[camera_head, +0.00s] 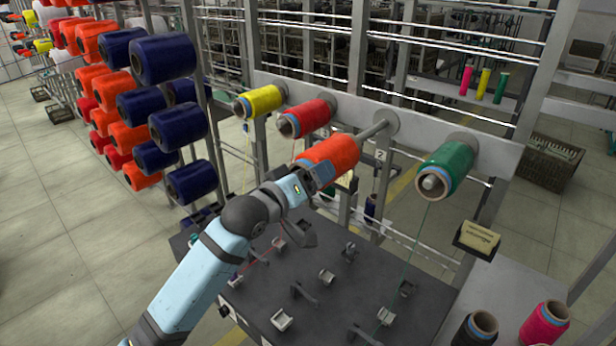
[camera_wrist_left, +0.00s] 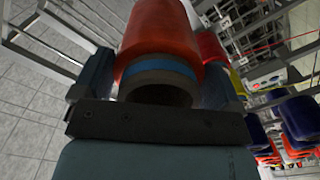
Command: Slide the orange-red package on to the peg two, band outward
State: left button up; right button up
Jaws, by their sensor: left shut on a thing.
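The orange-red package (camera_head: 335,152) is held by my left gripper (camera_head: 316,176), which is shut on its near end. In the left wrist view the package (camera_wrist_left: 160,35) lies between the two fingers (camera_wrist_left: 157,82), and its blue band (camera_wrist_left: 163,72) and dark open core face back toward my wrist. Peg two (camera_head: 372,130) is a grey rod from the rail, above a "2" label (camera_head: 380,155). The package is about in line with the peg, at its near end. Some bare peg shows behind the package; whether the tip is inside is hidden. My right gripper is not in view.
Yellow (camera_head: 260,101) and red (camera_head: 307,117) packages sit on pegs to the left, a green one (camera_head: 446,166) to the right. A dark table (camera_head: 340,290) with small fittings lies below. A creel of navy and orange packages (camera_head: 163,58) stands at left.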

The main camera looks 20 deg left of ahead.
pick_arm(q)
jog(key=shift+x, duration=2.95)
jog(key=shift+x, duration=2.95)
jog(key=shift+w, duration=0.1)
jog(key=shift+x, duration=1.45)
jog(key=shift+w+d, duration=0.1)
jog(key=shift+r, duration=0.6)
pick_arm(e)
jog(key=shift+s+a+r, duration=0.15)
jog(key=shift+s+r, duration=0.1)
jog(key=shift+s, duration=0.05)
pick_arm(q)
jog(key=shift+f, duration=0.7)
